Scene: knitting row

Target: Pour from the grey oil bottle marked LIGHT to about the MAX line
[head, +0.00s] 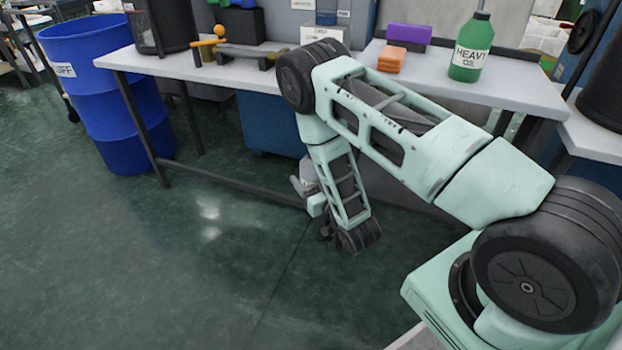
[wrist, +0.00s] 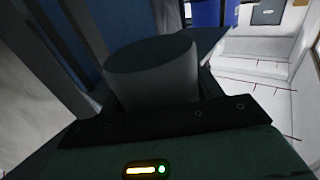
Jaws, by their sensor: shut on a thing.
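A grey, round-sided thing, apparently the grey oil bottle (wrist: 150,72), stands up close in front of my gripper in the wrist view. Its label and mouth are not seen, so the LIGHT marking cannot be read. In the head view my gripper (head: 312,200) hangs low in front of the workbench, below the tabletop, with a small grey part of the bottle (head: 308,173) showing beside it. The gripper is shut on it; the fingertips are mostly hidden by my arm. No MAX line shows in either view.
A green bottle marked HEAVY OIL (head: 470,52) stands on the workbench (head: 505,88), right of orange (head: 391,60) and purple (head: 409,34) blocks. Tools (head: 245,52) lie at the left. A blue drum (head: 100,95) stands on the floor at left. The floor in front is clear.

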